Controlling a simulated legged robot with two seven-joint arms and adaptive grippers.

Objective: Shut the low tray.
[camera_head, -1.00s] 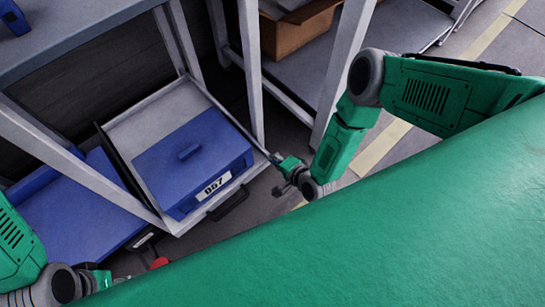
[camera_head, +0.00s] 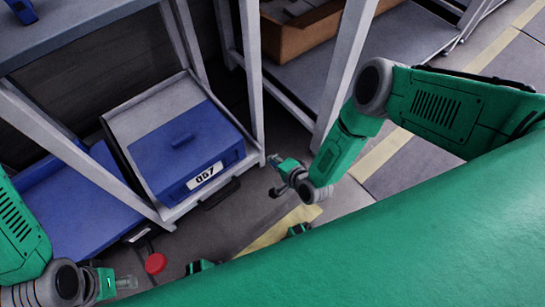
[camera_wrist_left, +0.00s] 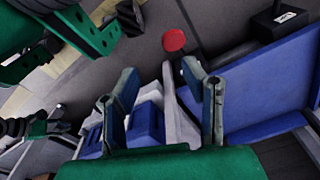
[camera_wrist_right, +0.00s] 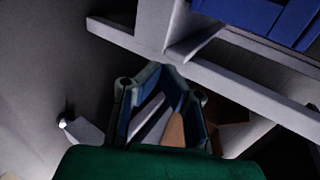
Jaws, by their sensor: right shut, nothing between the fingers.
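The low tray (camera_head: 125,112) is a grey, shallow tray under the workbench at the left in the head view. It carries a blue case (camera_head: 187,150) labelled 067, and a dark handle (camera_head: 220,193) shows at its front. My right gripper (camera_head: 272,168) is just right of the tray's front right corner in the head view. It is shut and empty; its fingertips meet in the right wrist view (camera_wrist_right: 160,72). My left gripper (camera_head: 128,283) is low at the left, apart from the tray. Its fingers stand apart and empty in the left wrist view (camera_wrist_left: 168,85).
A metal leg (camera_head: 252,80) stands beside the tray's right side. A blue platform (camera_head: 75,205) lies left of the tray, with a red knob (camera_head: 155,263) in front. A brown box (camera_head: 290,35) sits on the neighbouring shelf. Open floor lies to the right.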

